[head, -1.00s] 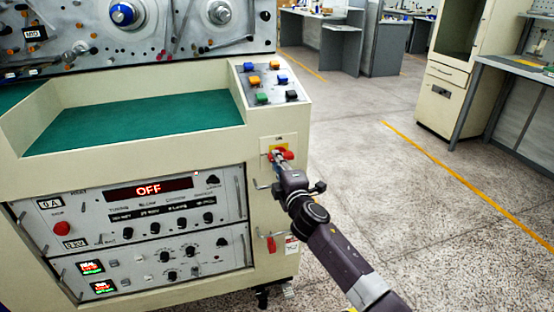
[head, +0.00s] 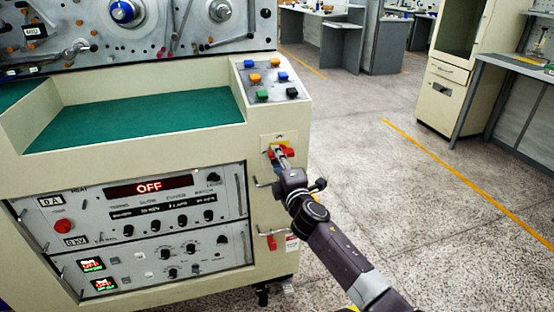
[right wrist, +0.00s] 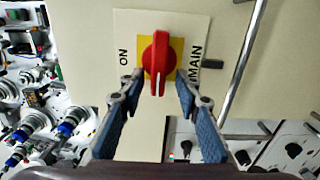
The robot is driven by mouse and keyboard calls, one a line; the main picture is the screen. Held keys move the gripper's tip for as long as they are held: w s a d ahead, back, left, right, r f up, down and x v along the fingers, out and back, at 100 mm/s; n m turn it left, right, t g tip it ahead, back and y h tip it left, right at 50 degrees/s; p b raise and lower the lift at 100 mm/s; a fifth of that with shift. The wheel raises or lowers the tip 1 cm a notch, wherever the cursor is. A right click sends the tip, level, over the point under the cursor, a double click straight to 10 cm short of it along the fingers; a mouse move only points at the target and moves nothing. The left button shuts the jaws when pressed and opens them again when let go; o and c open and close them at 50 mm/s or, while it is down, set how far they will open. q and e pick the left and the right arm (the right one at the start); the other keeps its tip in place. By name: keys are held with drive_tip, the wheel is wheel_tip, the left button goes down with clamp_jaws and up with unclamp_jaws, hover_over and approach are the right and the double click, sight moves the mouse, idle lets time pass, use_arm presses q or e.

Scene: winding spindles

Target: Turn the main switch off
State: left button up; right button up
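The main switch is a red knob (right wrist: 156,62) on a yellow square in a white plate (right wrist: 125,30) marked ON and MAIN. In the head view the red knob (head: 288,153) shows partly, on the cream cabinet front below the button panel. My right gripper (right wrist: 159,78) is at the switch, with one finger on each side of the knob. Its fingers are spread and a narrow gap seems to show beside the knob; contact is unclear. In the head view the right gripper (head: 281,152) covers part of the knob. My left gripper is not in view.
A metal handle bar (right wrist: 240,65) runs close beside the switch plate. The rack panel (head: 150,215) with a red OFF display is left of the switch. Coloured buttons (head: 270,79) sit above. Open floor (head: 400,200) lies to the right.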

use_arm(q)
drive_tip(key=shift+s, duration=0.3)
use_arm(e)
drive_tip(key=v, duration=1.2)
idle(0.3)
